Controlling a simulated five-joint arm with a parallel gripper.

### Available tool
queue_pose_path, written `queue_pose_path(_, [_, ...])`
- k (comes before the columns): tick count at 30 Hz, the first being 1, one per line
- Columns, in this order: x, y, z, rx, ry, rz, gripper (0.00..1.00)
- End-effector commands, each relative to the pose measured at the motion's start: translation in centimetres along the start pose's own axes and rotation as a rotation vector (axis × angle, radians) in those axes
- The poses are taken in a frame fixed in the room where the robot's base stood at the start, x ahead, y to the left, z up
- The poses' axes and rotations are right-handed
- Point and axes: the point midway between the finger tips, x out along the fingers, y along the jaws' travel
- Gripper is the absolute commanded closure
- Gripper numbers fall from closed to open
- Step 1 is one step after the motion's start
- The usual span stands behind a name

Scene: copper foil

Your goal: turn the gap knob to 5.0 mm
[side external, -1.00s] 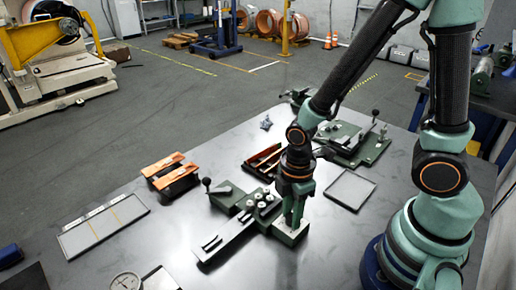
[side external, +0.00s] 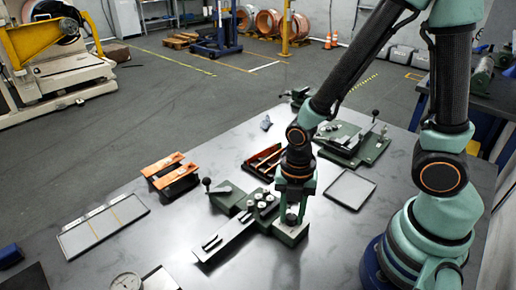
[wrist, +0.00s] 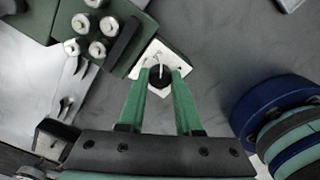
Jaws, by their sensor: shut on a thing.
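The gap knob (wrist: 160,76) is a dark round knob on a white square dial plate (wrist: 177,58), with a pale pointer line across its top. In the wrist view the two green fingers of my gripper (wrist: 159,82) are shut on it, one on each side. In the side external view my gripper (side external: 292,218) points down over the right end of the green roller fixture (side external: 262,206), and the knob sits between the fingers. Any scale marks on the plate are too small to read.
The fixture carries several pale rollers (wrist: 93,25) and a metal strip bed (side external: 222,242). An orange-topped rack (side external: 170,172), a red-brown divided tray (side external: 264,160), an empty grey tray (side external: 350,189) and a flat panel (side external: 103,226) lie around it. A dial gauge (side external: 127,282) is at the front edge.

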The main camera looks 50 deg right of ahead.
Motion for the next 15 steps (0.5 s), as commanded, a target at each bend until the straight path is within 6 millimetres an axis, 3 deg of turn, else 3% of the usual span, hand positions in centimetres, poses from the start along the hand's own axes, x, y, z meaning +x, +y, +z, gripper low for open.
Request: queue_pose_path(15, [-0.05,0.01,-0.02,-0.214,0.000,-0.001,1.00])
